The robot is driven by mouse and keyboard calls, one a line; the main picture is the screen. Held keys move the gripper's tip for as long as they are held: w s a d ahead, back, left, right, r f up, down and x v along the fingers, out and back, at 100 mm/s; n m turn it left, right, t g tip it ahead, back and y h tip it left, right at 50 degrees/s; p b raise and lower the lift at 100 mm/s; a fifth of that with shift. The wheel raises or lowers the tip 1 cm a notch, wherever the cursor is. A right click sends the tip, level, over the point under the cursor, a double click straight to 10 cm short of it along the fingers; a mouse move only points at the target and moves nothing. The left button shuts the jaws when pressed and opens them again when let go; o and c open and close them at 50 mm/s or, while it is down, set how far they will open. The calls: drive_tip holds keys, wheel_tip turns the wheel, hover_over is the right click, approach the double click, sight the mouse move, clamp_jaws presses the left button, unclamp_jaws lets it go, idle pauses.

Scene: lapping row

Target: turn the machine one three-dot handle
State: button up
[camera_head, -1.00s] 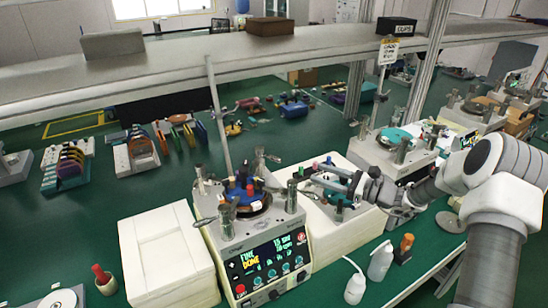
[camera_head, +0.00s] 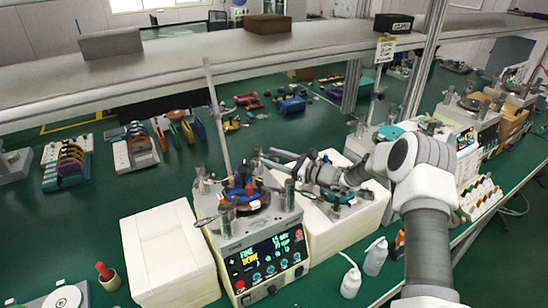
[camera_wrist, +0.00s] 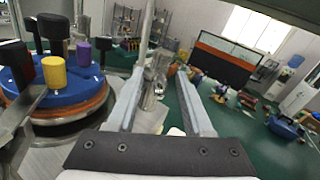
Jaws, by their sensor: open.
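A lapping machine (camera_head: 270,238) with a lit panel stands at the front middle. Its blue plate carries coloured weights, seen large at the left of the wrist view, on a blue disc (camera_wrist: 62,92). Metal handles stand around the plate, such as the front-left one (camera_head: 227,213) and the right one (camera_head: 290,192). I cannot make out dots on any handle. My gripper (camera_head: 266,158) is open at the machine's back right. In the wrist view my open gripper (camera_wrist: 163,75) has a metal handle (camera_wrist: 153,85) in sight between its fingers; I cannot tell whether they touch it.
A cream box (camera_head: 170,255) stands left of the machine, and another cream block (camera_head: 345,222) lies under my arm at right. White bottles (camera_head: 350,282) stand at the front. A grey shelf (camera_head: 200,60) spans the bench behind, with an upright rod (camera_head: 217,120) near the machine.

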clamp_jaws()
idle(1.4)
